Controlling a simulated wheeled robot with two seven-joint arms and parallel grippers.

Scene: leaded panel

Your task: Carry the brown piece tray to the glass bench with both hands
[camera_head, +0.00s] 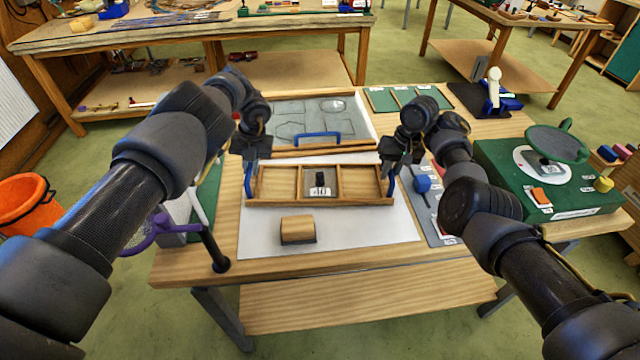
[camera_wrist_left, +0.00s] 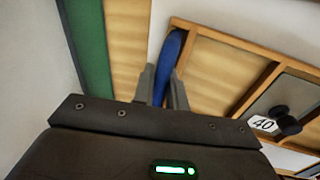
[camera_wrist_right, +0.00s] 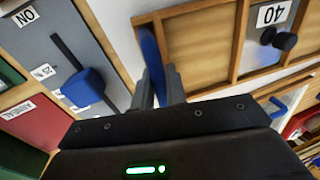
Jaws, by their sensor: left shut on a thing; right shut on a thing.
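The brown piece tray (camera_head: 277,183) is a shallow wooden tray with three compartments and a blue handle at each end. Its middle compartment holds a grey plate with a black knob (camera_head: 320,181) and a label "40"; the side compartments look empty. My left gripper (camera_head: 249,165) is shut on the left blue handle (camera_wrist_left: 171,55). My right gripper (camera_head: 394,173) is shut on the right blue handle (camera_wrist_right: 152,57). The tray is level over the white sheet (camera_head: 370,228) on the wooden bench (camera_head: 450,255); I cannot tell whether it touches the sheet.
A wooden block (camera_head: 297,229) with a dark base is in front of the tray. A grey panel with a blue handle (camera_head: 318,138) lies behind it. A grey board with a blue knob (camera_head: 423,183) is to the right, then a green box (camera_head: 500,165). A purple ring (camera_head: 150,235) is at left.

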